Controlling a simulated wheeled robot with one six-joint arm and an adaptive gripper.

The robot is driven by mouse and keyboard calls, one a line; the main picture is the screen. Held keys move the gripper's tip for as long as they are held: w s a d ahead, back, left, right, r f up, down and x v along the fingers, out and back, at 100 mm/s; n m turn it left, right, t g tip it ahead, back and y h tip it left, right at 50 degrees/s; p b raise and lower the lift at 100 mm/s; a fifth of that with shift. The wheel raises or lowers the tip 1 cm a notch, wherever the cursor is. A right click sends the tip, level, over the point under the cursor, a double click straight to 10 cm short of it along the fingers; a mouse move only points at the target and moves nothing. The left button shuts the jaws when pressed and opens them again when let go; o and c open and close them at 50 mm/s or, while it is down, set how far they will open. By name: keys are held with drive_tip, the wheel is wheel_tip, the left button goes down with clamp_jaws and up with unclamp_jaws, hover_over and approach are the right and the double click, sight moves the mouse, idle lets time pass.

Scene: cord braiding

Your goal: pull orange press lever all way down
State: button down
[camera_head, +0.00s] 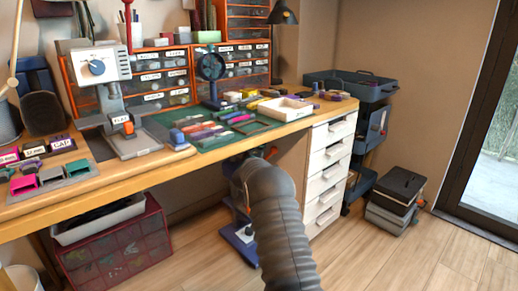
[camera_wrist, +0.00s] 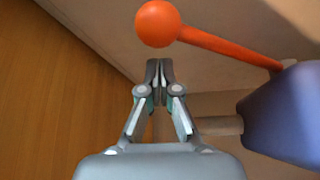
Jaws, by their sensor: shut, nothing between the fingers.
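The orange press lever shows in the wrist view as a ball knob (camera_wrist: 158,23) on a slanting rod (camera_wrist: 232,48). The rod runs down to the right to a blue press body (camera_wrist: 287,115). My gripper (camera_wrist: 159,70) is shut and empty, its fingertips below the knob in the picture, with a visible gap between them. In the head view the blue press base (camera_head: 238,240) is on the floor under the bench. My arm covers much of the press there and hides my gripper.
The wooden bench (camera_head: 190,158) stands over the press and carries several tools and trays. White drawers (camera_head: 328,165) stand right of the press. A dark red organizer (camera_head: 115,250) is at left under the bench. The floor (camera_head: 400,265) is open at the right front.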

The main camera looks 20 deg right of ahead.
drive_tip(key=shift+s+d+f, duration=0.1)
drive_tip(key=shift+s+d, duration=0.15)
drive_tip(key=shift+s, duration=0.2)
drive_tip(key=shift+s+d+f, duration=0.1)
drive_tip(key=shift+s+d, duration=0.15)
drive_tip(key=shift+s, duration=0.2)
